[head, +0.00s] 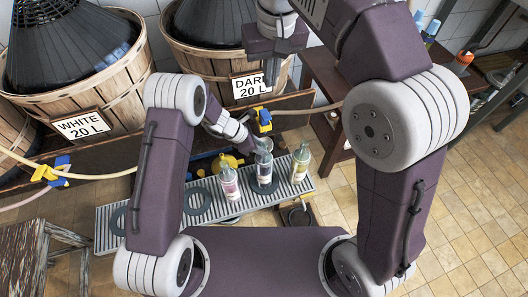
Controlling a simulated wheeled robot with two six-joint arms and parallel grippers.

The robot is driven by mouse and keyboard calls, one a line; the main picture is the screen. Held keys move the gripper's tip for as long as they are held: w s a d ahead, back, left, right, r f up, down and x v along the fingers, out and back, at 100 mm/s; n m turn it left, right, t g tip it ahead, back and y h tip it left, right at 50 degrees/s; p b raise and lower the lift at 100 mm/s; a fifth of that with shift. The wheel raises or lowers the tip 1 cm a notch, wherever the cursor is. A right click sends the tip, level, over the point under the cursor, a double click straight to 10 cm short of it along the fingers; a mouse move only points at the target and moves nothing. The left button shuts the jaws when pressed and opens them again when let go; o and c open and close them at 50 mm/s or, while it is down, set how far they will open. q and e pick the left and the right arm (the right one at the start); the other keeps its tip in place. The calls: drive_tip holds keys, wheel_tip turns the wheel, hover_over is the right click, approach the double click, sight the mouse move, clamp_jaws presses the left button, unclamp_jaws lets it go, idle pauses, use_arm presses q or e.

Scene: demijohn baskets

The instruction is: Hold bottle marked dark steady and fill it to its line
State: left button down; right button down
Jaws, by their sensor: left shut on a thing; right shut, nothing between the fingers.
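Several bottles stand on a slatted metal tray (199,206); I cannot read their small labels. The middle bottle (264,176) has its top partly covered by my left gripper (260,147), which is shut on it. The bottle stands upright. To its sides stand a pink-labelled bottle (229,184) and a yellowish bottle (300,166). The demijohn basket with the sign "DARK 20 L" (251,86) is behind. Its yellow and blue tap (263,120) is above and behind the middle bottle. My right gripper (272,74) is shut and empty, in front of the sign's right part and above the tap.
A "WHITE 20 L" basket (84,124) stands at the left, with another yellow-blue tap (52,174) on a pale hose. A yellow object (224,162) lies behind the tray. A wooden stool (30,250) is at the lower left. Tiled floor (450,215) is open at the right.

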use_arm(q)
drive_tip(key=shift+w, duration=0.15)
drive_tip(key=c, duration=1.1)
unclamp_jaws()
drive_tip(key=shift+o, duration=0.2)
drive_tip(key=v, duration=1.2)
